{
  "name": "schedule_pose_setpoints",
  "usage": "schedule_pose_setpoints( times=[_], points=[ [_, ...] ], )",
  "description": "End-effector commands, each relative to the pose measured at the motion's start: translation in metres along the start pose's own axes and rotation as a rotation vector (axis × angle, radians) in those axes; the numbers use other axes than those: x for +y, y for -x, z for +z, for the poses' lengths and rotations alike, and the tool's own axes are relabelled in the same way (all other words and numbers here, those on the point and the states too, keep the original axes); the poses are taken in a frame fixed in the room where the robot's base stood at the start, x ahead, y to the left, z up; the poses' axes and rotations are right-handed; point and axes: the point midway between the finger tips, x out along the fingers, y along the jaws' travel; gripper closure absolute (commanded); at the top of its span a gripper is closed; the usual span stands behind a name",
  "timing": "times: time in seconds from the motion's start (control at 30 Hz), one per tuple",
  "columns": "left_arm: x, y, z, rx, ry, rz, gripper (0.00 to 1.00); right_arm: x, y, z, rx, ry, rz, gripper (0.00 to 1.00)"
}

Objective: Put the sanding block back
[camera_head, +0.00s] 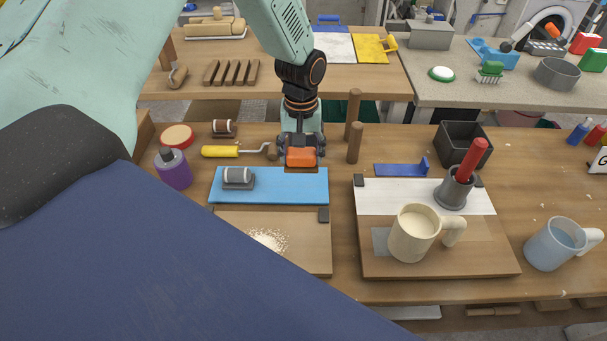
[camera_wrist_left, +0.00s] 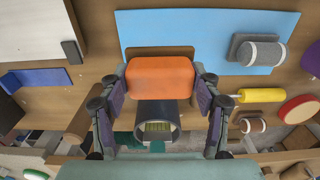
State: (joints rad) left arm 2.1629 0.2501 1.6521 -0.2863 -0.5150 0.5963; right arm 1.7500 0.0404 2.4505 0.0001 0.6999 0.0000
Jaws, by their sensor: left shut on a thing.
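The sanding block appears as an orange block (camera_head: 300,157) with rounded edges, between the fingers of my left gripper (camera_head: 301,144). In the left wrist view, the orange block (camera_wrist_left: 160,77) sits between both fingers, which press on its sides. My left gripper is shut on it, pointing down at the far edge of a blue board (camera_head: 290,185). I cannot tell how high the block is above the table. The blue board also shows in the left wrist view (camera_wrist_left: 180,28). My right gripper is not in view.
A grey roller on a block (camera_head: 238,177) stands on the blue board. A yellow-handled tool (camera_head: 222,151) lies left of the gripper, and wooden pegs (camera_head: 354,142) stand to its right. A cream mug (camera_head: 412,235) and a grey cup with a red handle (camera_head: 453,190) stand on the right board.

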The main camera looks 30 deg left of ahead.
Motion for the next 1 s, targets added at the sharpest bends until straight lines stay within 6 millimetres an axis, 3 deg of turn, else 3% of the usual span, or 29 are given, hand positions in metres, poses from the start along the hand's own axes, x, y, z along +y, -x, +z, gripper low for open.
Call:
schedule_pose_setpoints(
  times=[0.1, 0.33, 0.53, 0.77, 0.8, 1.0],
  points=[
    [-0.001, -0.02, 0.0, 0.0, -0.001, -0.001, 0.66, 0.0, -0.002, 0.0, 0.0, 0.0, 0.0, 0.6],
    [0.001, -0.036, -0.002, 0.001, -0.002, 0.0, 0.66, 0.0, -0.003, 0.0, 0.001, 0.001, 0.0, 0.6],
    [0.001, -0.063, -0.003, 0.0, -0.004, -0.001, 0.66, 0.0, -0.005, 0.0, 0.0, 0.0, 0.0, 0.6],
    [0.002, -0.066, -0.004, 0.003, -0.005, 0.001, 0.66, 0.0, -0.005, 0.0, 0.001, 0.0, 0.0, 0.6],
    [0.001, -0.066, -0.004, 0.002, -0.005, 0.001, 0.36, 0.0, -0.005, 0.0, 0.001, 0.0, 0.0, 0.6],
    [0.001, -0.066, -0.004, 0.002, -0.005, 0.001, 0.19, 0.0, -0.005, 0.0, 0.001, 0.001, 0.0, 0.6]
  ],
)
